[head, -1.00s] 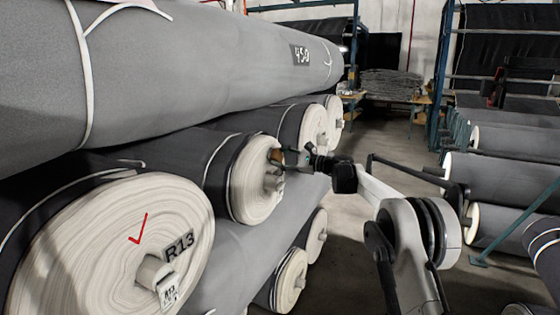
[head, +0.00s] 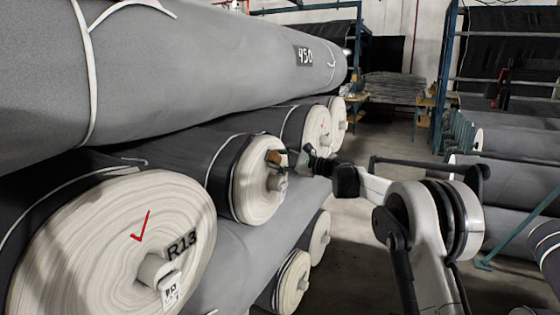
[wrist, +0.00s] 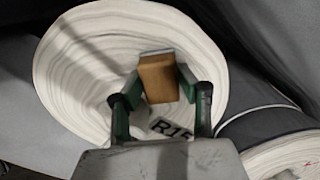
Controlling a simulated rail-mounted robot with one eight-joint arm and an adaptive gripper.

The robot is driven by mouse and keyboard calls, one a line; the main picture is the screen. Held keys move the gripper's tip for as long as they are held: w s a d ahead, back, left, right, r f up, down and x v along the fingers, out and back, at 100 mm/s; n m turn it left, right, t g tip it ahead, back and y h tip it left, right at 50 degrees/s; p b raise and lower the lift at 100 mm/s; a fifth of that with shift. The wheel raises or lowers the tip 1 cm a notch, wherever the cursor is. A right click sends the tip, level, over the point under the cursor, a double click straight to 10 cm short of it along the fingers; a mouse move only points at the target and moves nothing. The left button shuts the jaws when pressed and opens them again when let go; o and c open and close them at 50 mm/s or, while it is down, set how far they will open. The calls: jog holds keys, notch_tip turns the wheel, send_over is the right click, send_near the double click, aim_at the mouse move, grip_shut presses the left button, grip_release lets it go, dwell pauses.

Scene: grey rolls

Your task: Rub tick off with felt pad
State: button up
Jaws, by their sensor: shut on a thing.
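My gripper (wrist: 158,80) is shut on the felt pad (wrist: 157,80), a tan block with a pale layer along its far edge. It holds the pad in front of the white end of roll R15 (wrist: 85,75). I cannot tell whether the pad touches the roll. No tick shows on the visible part of this end; the pad and fingers hide some of it. In the head view my gripper (head: 288,158) and the pad (head: 273,158) are at the upper right of that roll end (head: 252,190). A red tick (head: 141,228) is on roll R13's end (head: 85,240).
A core stub (head: 277,182) sticks out of the roll end just below my gripper. A large grey roll (head: 200,65) lies above. A farther roll end (head: 318,127) bears a small red mark. Open floor lies right of the stack.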

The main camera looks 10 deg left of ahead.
jog(key=shift+s+a, duration=0.2)
jog(key=shift+s, duration=0.3)
jog(key=shift+s+a, duration=0.2)
jog(key=shift+s, duration=0.25)
jog(key=shift+w+r+p, duration=0.1)
jog(key=shift+r+p, duration=0.25)
jog(key=shift+r, duration=0.8)
jog(key=w, duration=0.2)
jog(key=w+d+p, duration=0.1)
jog(key=w+d, duration=0.1)
jog(key=w, duration=0.1)
jog(key=shift+w+p, duration=0.3)
jog(key=shift+p, duration=0.1)
jog(key=shift+d, duration=0.15)
jog(key=shift+b+v, duration=0.3)
jog(key=shift+v, duration=1.1)
